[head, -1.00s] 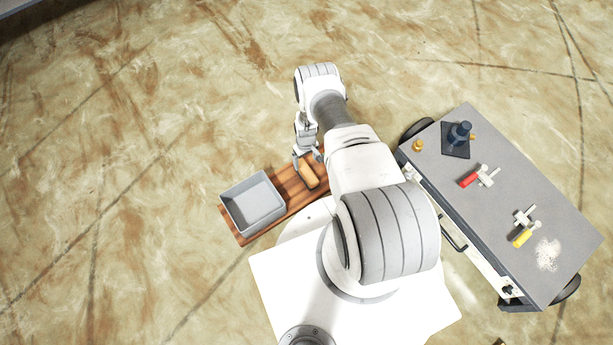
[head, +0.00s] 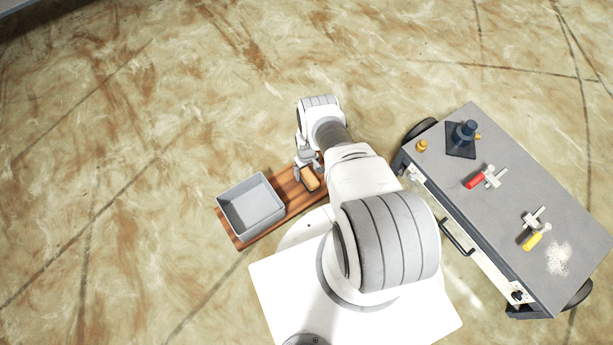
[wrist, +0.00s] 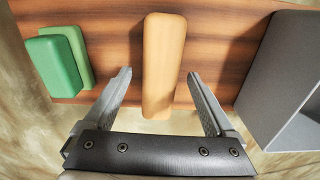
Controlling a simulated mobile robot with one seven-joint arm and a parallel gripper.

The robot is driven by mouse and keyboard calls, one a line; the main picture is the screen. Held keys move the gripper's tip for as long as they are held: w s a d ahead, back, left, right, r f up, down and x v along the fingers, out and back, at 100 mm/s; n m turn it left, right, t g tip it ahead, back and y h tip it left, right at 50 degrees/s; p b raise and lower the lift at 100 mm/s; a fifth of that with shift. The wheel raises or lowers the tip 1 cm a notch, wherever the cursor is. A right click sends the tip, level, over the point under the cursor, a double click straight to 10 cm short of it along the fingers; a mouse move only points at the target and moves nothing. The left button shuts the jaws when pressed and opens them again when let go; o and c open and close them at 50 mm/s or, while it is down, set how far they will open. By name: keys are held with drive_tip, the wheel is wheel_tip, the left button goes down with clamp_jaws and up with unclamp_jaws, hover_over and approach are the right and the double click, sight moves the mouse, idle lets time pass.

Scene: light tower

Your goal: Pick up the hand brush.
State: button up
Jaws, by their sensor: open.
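The hand brush (head: 311,180) shows as a tan wooden bar lying on a brown wooden board (head: 284,189). In the wrist view the brush (wrist: 164,55) runs lengthwise up the middle; no bristles can be seen. My gripper (head: 307,168) is at the brush's far end in the head view. In the wrist view my gripper (wrist: 160,76) is open, with one finger on each side of the near part of the brush. Gaps show between the brush and both fingers, and the gripper holds nothing. How high the fingertips are above the board is hard to tell.
A grey open bin (head: 251,206) stands on the board's left end; it is at right in the wrist view (wrist: 287,80). Two green blocks (wrist: 57,62) lie left of the brush there. A grey-topped cart (head: 500,205) with tools stands at right.

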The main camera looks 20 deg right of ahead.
sight(307, 172)
clamp_jaws()
drive_tip(key=shift+r, duration=0.1)
idle(0.3)
drive_tip(key=shift+r+p, duration=0.35)
drive_tip(key=shift+r, duration=0.1)
wheel_tip(307, 172, up, 4)
drive_tip(key=shift+r+p, duration=0.1)
drive_tip(key=shift+p, duration=1.15)
drive_tip(key=s+d+r+p, duration=0.4)
drive_tip(key=s+d+r, duration=0.1)
drive_tip(key=d, duration=0.4)
drive_tip(key=shift+s+d+r, duration=0.3)
drive_tip(key=shift+s+r, duration=0.1)
drive_tip(key=shift+s, duration=0.4)
